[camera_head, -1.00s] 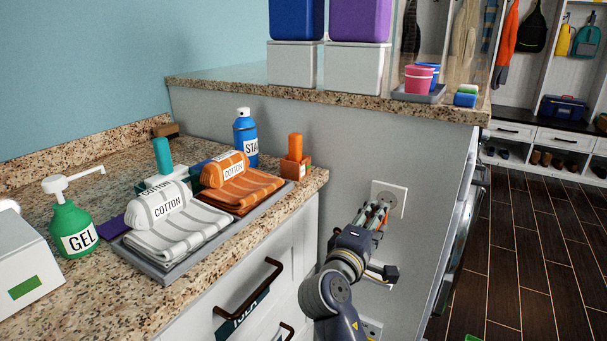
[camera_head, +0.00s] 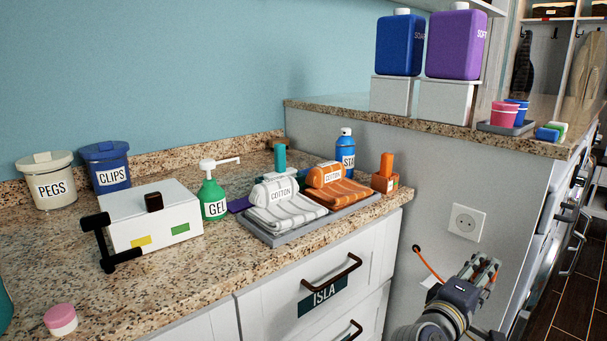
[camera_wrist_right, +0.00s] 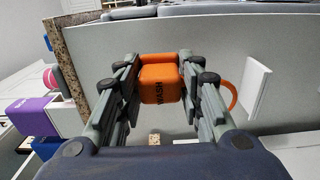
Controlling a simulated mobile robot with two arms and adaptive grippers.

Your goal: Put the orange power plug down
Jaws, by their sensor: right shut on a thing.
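My right gripper (camera_head: 487,268) is in front of the grey side wall, below and right of the wall socket (camera_head: 466,222). In the right wrist view the orange power plug (camera_wrist_right: 160,82), marked WASH, sits between the fingers of my right gripper (camera_wrist_right: 158,84), which is shut on it. The plug is apart from the white socket plate (camera_wrist_right: 256,92). Its orange cord (camera_head: 430,264) runs from a dark hole in the wall to the gripper. In the head view the plug itself is mostly hidden by the fingers. My left gripper is not in view.
The granite counter (camera_head: 190,284) has free room at the front. A grey tray (camera_head: 272,240) holds striped towels. A green GEL bottle (camera_head: 212,200), a white box (camera_head: 150,215) and PEGS (camera_head: 50,188) and CLIPS tubs stand left. Drawers with dark handles (camera_head: 332,270) are below.

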